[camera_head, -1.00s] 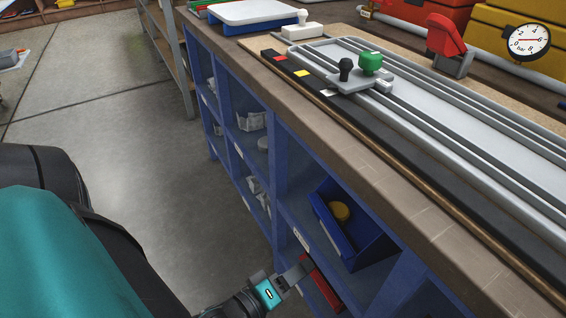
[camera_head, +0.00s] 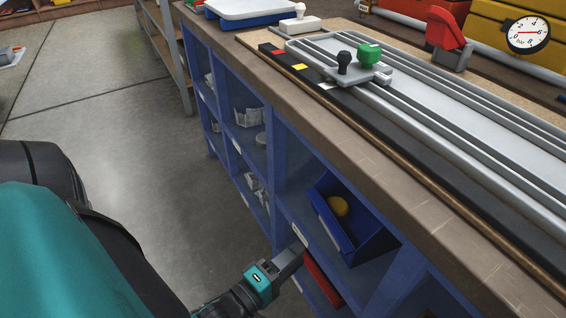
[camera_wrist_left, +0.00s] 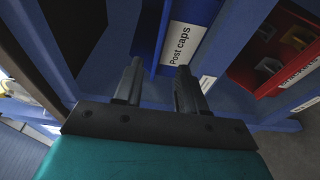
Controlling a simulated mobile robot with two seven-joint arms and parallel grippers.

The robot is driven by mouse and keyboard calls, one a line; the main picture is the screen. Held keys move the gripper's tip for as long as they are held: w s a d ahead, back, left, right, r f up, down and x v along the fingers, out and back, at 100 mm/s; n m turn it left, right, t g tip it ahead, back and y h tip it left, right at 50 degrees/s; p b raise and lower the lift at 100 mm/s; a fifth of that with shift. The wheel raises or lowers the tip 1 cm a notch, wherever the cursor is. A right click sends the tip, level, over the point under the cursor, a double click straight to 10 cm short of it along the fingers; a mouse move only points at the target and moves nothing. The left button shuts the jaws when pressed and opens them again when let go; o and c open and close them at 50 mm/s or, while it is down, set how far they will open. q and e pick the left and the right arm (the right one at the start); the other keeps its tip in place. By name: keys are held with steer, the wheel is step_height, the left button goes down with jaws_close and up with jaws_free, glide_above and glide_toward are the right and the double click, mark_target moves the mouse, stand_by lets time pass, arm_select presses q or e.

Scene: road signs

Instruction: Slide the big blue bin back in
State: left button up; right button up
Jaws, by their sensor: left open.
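The big blue bin (camera_head: 333,228) sits in an upper compartment of the blue shelf unit under the bench, its front jutting out past the shelf edge. In the left wrist view, the bin's front (camera_wrist_left: 190,38) carries a white label reading "Post caps". My left gripper (camera_head: 298,249) is open and empty, low and in front of the bin. In the left wrist view, its two fingers (camera_wrist_left: 158,84) are apart and point toward the bin's lower front; I cannot tell whether they touch it. My right gripper is out of view.
A red bin (camera_head: 322,281) sits in the compartment below, also seen at right in the left wrist view (camera_wrist_left: 268,62). The bench top (camera_head: 390,185) overhangs the bin. Other compartments hold white parts (camera_head: 248,118). Grey floor (camera_head: 150,175) is clear left of the shelves.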

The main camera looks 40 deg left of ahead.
mark_target(328, 228)
arm_select(q)
steer(key=w, duration=0.3)
steer(key=w+b, duration=0.1)
steer(key=w, duration=0.2)
steer(key=w+d+b, duration=0.1)
steer(key=w, duration=0.3)
jaws_close()
stand_by(1.3)
